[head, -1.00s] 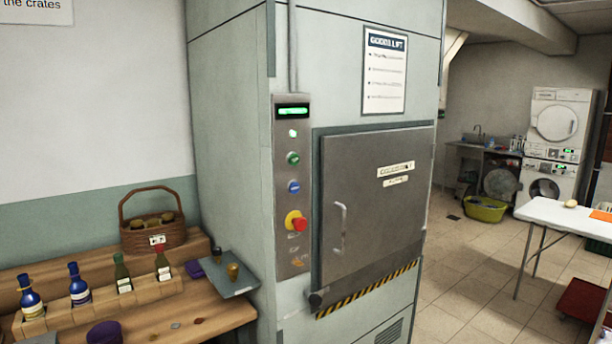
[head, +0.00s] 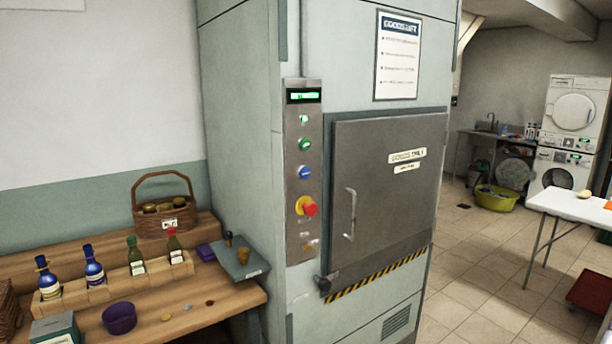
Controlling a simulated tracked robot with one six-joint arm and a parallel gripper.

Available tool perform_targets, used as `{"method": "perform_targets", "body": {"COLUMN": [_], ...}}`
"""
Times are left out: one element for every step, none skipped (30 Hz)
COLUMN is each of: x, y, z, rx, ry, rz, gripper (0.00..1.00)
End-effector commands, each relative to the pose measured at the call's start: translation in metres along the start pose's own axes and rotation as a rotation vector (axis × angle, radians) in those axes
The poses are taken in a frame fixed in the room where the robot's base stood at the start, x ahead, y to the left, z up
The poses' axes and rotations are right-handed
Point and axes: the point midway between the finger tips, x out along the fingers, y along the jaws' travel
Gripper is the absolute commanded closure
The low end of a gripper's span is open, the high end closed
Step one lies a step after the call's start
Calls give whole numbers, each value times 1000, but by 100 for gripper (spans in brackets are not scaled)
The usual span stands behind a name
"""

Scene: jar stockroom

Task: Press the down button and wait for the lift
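The goods lift (head: 235,130) is a tall grey-green cabinet in the middle of the head view. Its grey metal door (head: 380,200) is shut, with a vertical handle (head: 350,213). The control panel (head: 303,240) is left of the door. It has a lit green display (head: 304,96), a small green-white light (head: 304,119), a green button (head: 305,144), a blue button (head: 305,172) and a red stop knob on yellow (head: 309,207). Any arrows on the buttons are too small to tell. My gripper does not show.
A wooden bench (head: 205,305) at the left holds several bottles, a basket (head: 163,215), a purple bowl (head: 119,318) and a grey tray (head: 241,260). Open tiled floor (head: 460,265) lies right of the lift, before a white table (head: 575,205).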

Motion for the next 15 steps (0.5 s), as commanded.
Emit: {"method": "perform_targets", "body": {"x": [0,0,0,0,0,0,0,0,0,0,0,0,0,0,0], "y": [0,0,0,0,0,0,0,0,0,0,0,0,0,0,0], "z": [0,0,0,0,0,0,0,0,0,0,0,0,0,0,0], "rx": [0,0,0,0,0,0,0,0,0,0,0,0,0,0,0], "ry": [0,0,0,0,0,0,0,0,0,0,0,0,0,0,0], "rz": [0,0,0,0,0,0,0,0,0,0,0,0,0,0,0], "gripper": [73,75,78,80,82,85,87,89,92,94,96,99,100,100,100]}}
